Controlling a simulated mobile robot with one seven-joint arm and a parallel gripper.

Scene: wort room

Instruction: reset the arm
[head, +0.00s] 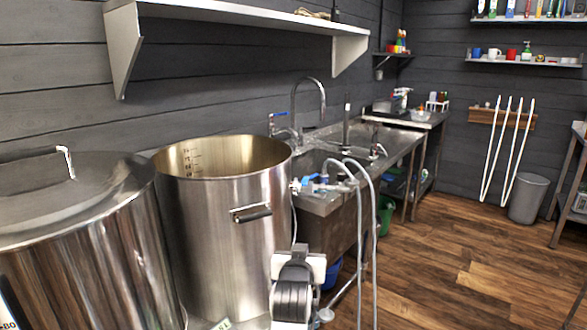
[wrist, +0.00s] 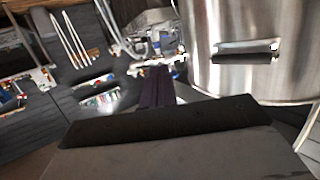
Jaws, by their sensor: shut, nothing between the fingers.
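My gripper (wrist: 156,74) shows in the wrist view as dark fingers pressed together, pointing up the picture. It is shut and holds nothing. In the wrist view it is apart from the large steel pot (wrist: 250,75), which is to its right. In the head view a white and grey part of my arm is low in the middle, just in front of the open steel pot (head: 225,215). The fingers cannot be made out there.
A lidded steel pot (head: 80,240) stands at the left. A steel sink (head: 325,200) with a tap and hanging grey hoses (head: 372,240) is right of the open pot. A white shelf (head: 250,18) hangs above.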

